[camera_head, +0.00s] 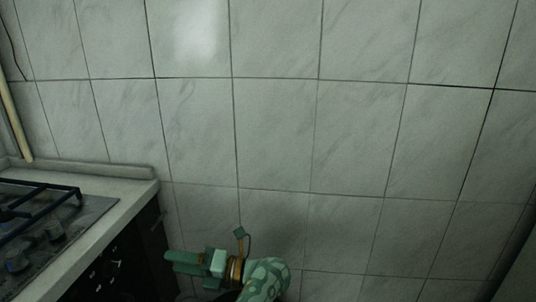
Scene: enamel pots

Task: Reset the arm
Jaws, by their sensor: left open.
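My left gripper (181,264) shows near the bottom of the head view, with its green fingers pointing left. It is open, and I see nothing between its fingers. My green patterned left arm runs from it down out of the bottom edge. The gripper is just right of the dark cabinet front in the picture. My right gripper is not in view. No enamel pots show.
A gas hob (95,208) with black grates sits on a pale counter (135,190) at the left. The dark cabinet front (150,240) below it is close to my gripper. A tiled wall (350,130) fills the background. A pale pipe (14,120) stands at far left.

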